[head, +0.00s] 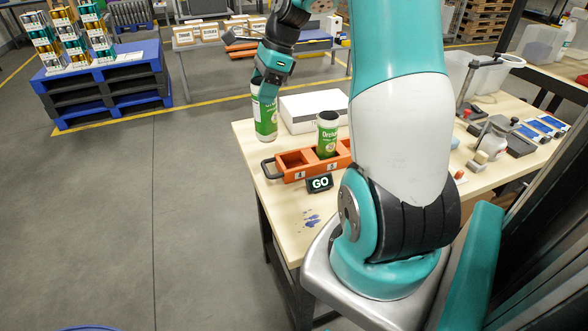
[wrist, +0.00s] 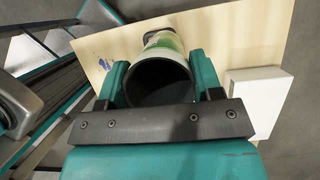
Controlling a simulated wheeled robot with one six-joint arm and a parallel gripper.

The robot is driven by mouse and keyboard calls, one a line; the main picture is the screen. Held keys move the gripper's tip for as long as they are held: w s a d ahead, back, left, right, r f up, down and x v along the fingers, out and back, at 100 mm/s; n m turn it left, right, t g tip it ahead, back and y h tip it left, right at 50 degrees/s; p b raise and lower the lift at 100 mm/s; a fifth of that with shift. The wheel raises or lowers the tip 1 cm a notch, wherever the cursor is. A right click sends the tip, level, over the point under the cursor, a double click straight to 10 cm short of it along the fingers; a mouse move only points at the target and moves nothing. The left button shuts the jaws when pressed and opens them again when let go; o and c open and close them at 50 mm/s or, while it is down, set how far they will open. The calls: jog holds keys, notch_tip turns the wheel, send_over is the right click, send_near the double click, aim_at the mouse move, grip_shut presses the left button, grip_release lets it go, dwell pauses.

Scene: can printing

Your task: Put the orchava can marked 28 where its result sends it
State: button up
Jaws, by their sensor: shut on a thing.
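My gripper (head: 264,82) is shut on a tall green and white can (head: 265,118) and holds it upright at the table's left edge. In the wrist view the gripper (wrist: 157,82) has a finger on each side of the held can (wrist: 163,47), whose round dark end faces the camera. A second green can (head: 327,134) with an Orchava label stands in the orange tray (head: 289,176). I cannot read a 28 on either can. A small black GO sign (head: 319,183) stands in front of the tray.
The wooden table (head: 284,217) has blue stains near its front. A white box (head: 308,108) lies behind the tray. Printing tools and a jar (head: 495,138) sit to the right. My arm hides the table's middle. Floor to the left is clear, with a pallet stack (head: 107,85) beyond.

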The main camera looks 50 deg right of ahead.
jog(key=s+d+r+m+t+h, duration=0.25)
jog(key=s+d+r+m, duration=0.25)
jog(key=r+m, duration=0.3)
notch_tip(320, 180, down, 19)
jog(key=shift+g+p, duration=0.35)
jog(key=shift+g, duration=0.1)
jog(key=shift+f, duration=0.15)
jog(key=o, duration=1.2)
